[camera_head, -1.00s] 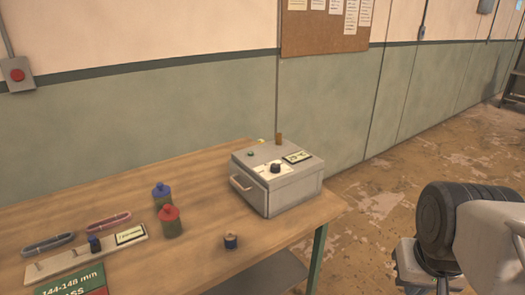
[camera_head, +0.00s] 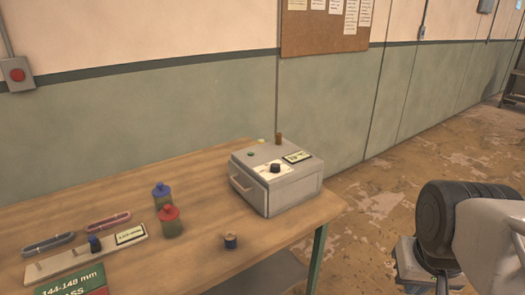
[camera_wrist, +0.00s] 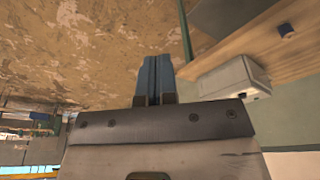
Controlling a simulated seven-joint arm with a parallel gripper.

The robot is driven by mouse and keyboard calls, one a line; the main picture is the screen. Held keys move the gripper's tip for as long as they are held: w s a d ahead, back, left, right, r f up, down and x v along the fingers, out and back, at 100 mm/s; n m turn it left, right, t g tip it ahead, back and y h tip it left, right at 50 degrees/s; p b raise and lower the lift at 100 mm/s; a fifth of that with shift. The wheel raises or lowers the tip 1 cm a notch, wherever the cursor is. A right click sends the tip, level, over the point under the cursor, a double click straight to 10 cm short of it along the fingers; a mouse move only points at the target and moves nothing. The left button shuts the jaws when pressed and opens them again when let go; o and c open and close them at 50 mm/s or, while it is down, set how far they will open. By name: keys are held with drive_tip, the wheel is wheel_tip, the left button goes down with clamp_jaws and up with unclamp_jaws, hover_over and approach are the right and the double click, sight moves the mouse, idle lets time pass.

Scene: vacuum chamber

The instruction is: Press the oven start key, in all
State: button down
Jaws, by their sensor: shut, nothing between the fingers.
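The oven appears to be the grey metal box (camera_head: 281,193) at the right end of the bench. It has a handle on its front left side and, on top, a dark knob (camera_head: 275,167), a small display (camera_head: 297,157) and a small green button (camera_head: 250,154). No key label is readable, so I cannot tell which one is start. In the wrist view, my gripper (camera_wrist: 154,60) has its two blue fingers together, empty. The grey box (camera_wrist: 222,80) shows there right of the fingers, apart from them. The fingers are not visible in the head view.
The wooden bench (camera_head: 130,195) runs along the wall. The floor right of the bench is clear.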

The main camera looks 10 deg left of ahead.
drive_tip(key=w+a+r+n+t+h, duration=0.1)
drive_tip(key=w+a+r, duration=0.15)
drive_tip(key=w, duration=0.75)
drive_tip(key=w+a+r+n, duration=0.1)
drive_tip(key=w+r, duration=0.3)
drive_tip(key=w, duration=0.5)
drive_tip(key=n+t, duration=0.6)
drive_tip(key=n, duration=0.1)
hover_over(249, 153)
wheel_tip(249, 153, down, 8)
drive_tip(key=shift+w+r+y, duration=0.1)
drive_tip(key=shift+y, duration=0.3)
drive_tip(key=shift+f, duration=4.4)
drive_tip(key=shift+f, duration=0.45)
